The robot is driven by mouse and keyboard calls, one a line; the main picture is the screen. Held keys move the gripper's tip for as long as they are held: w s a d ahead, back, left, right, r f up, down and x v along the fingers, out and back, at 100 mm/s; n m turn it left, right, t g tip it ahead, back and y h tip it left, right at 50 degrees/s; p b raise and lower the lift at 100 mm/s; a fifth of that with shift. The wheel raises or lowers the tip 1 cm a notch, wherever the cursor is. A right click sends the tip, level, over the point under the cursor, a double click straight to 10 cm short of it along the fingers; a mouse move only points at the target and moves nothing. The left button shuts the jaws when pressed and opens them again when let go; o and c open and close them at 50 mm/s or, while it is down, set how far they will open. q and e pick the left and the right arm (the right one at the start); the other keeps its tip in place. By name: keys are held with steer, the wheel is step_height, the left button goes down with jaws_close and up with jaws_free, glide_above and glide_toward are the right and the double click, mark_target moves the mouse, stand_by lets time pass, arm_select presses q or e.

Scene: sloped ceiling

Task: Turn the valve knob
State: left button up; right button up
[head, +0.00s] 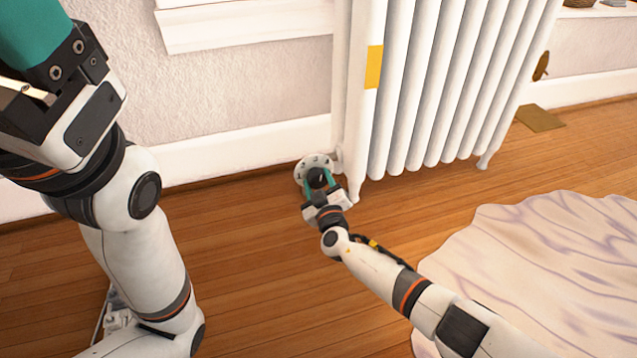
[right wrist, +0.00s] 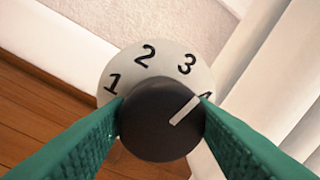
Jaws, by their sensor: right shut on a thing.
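The valve knob (right wrist: 150,125) is a round dark-grey knob with a white pointer line, set on a pale dial (right wrist: 172,68) marked with numbers. The pointer aims up and right at a mark partly covered by a fingertip, apparently the 4. In the head view the knob (head: 317,177) and dial (head: 312,161) are low beside the radiator's left end. My right gripper (right wrist: 161,112), also in the head view (head: 319,184), is shut on the knob, with its teal fingers on either side. My left gripper (head: 40,45) is raised at the upper left, fingertips out of frame.
The white radiator (head: 425,85) with a yellow tag (head: 374,67) stands right of the knob. A white baseboard (head: 240,145) runs behind it. A pale rippled rug (head: 540,260) lies at the right. The wooden floor (head: 260,270) left of my right arm is clear.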

steer(key=m, duration=0.7)
steer(key=shift+d, duration=0.1)
steer(key=m+g, duration=0.1)
steer(key=m, duration=0.5)
steer(key=shift+m, duration=0.4)
steer(key=o, duration=0.9)
steer(key=shift+d, duration=0.1)
steer(key=shift+o, duration=0.3)
steer(key=shift+r, duration=0.25)
step_height(320, 180, up, 10)
steer(key=p, duration=0.7)
steer(key=shift+f+p, duration=0.25)
steer(key=shift+p, duration=0.1)
